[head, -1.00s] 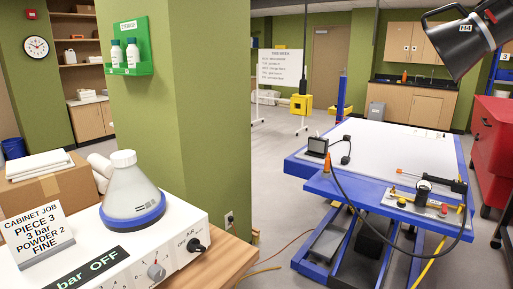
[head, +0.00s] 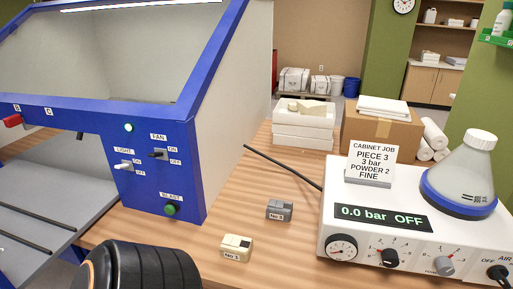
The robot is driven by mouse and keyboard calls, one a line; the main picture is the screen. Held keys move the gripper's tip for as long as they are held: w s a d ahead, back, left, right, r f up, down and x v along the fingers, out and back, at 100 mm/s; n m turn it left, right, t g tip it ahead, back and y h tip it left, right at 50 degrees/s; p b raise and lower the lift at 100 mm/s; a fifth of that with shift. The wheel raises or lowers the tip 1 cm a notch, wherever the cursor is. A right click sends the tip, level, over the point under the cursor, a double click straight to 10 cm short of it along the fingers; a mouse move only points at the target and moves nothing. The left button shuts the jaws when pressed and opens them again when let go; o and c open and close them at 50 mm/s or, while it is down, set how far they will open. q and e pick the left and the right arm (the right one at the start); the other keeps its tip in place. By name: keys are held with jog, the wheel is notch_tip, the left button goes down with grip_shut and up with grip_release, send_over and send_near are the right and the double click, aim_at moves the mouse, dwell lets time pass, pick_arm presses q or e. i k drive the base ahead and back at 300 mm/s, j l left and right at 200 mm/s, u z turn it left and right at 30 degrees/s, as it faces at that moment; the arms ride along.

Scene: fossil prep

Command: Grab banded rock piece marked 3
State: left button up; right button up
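Two small blocky rock pieces lie apart on the wooden bench between the blue cabinet and the white control box. The grey piece (head: 279,210) is farther back, with a small label whose number is too small to read surely. The cream piece (head: 236,247) is nearer, with a white label that seems to read No 1. I cannot tell for sure which one is marked 3. Neither gripper shows. A black rounded arm part at the bottom left edge looks like mine, close to the cream piece in the picture.
The blue-framed blasting cabinet (head: 160,160) has its switches facing me. The white control box (head: 400,248) reads 0.0 bar OFF and carries a flask (head: 461,175) and a PIECE 3 sign (head: 371,160). A black hose (head: 280,166) crosses the bench (head: 240,195). White trays (head: 303,130) stand behind.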

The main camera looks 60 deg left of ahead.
aim_at(278, 210)
jog(key=u, duration=1.7)
